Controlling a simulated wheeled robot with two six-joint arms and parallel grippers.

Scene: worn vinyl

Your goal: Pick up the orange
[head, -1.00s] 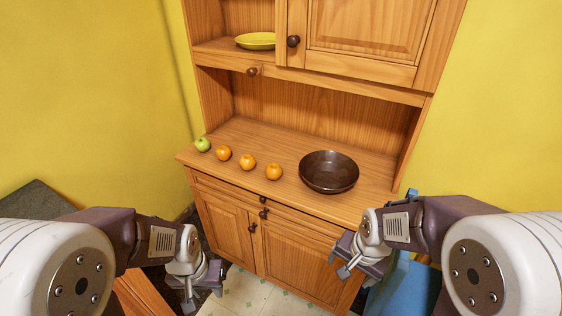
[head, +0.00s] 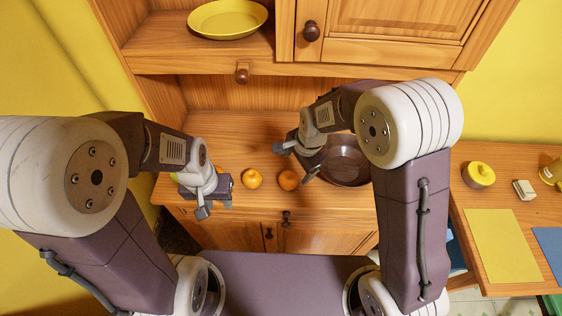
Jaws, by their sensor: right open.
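Two oranges show on the wooden counter (head: 222,150): one at the left (head: 252,179) and one at the right (head: 288,180). My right gripper (head: 293,164) is open, its fingers spread just above and behind the right orange in the picture. No contact can be made out and nothing is between the fingers. My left gripper (head: 215,207) is over the counter's front left, left of the oranges; its fingers are seen at an angle that hides whether they are apart. It covers the place where another orange and a green apple stood earlier.
A dark bowl (head: 346,166) stands right of the oranges, partly behind my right arm. A yellow plate (head: 228,20) sits on the shelf above. A side table (head: 515,212) at right holds a yellow pot (head: 479,175) and a yellow sheet (head: 502,246).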

